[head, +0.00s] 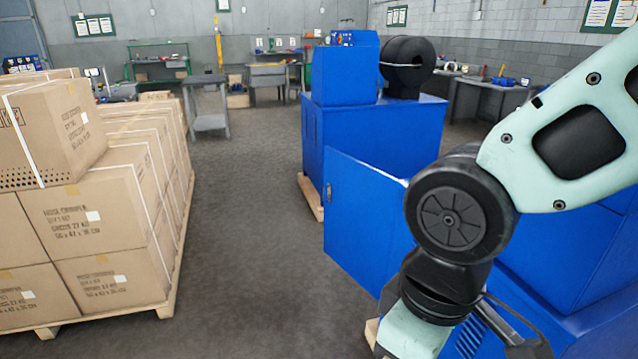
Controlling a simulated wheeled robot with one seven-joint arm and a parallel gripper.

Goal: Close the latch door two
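A blue door (362,222) stands swung open from the blue cabinet (560,262) on the right, jutting out toward the aisle. A small latch or lock (329,191) shows near its free left edge. My arm crosses in front of the door's right part and hides its hinge side and much of the cabinet's opening. The arm runs down past the bottom edge of the picture. My gripper cannot be made out in this view, so I cannot tell whether it touches the door.
Stacked cardboard boxes (105,210) on a wooden pallet (178,262) fill the left side. Another blue machine (370,125) with a black roll (407,65) stands behind the door. The grey floor (250,240) between the boxes and the machines is clear. Workbenches line the back.

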